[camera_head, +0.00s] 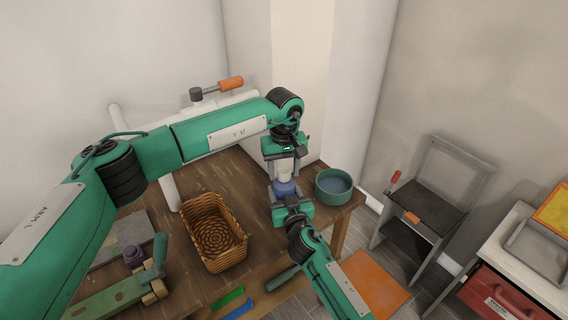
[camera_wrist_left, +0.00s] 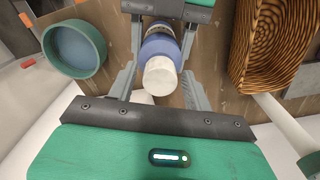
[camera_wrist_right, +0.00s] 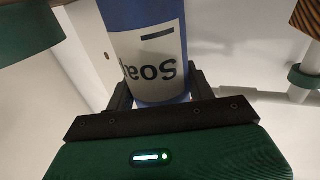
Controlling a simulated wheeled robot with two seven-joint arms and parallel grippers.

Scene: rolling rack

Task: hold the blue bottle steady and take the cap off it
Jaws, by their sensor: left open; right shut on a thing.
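The blue bottle (camera_head: 285,189) stands near the right end of the wooden table, with a white cap (camera_head: 285,173) on top. In the right wrist view the bottle (camera_wrist_right: 147,45) shows a white label reading "Soap". My right gripper (camera_head: 288,197) is shut on the bottle's body. My left gripper (camera_head: 283,166) is above the bottle, pointing down. In the left wrist view the cap (camera_wrist_left: 160,76) lies between the two fingers of my left gripper (camera_wrist_left: 160,88), with gaps on both sides. The lower bottle is hidden by my right gripper.
A teal bowl (camera_head: 333,187) stands just right of the bottle. A wicker basket (camera_head: 214,234) is to the left on the wooden table (camera_head: 262,262). A white wall column rises behind.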

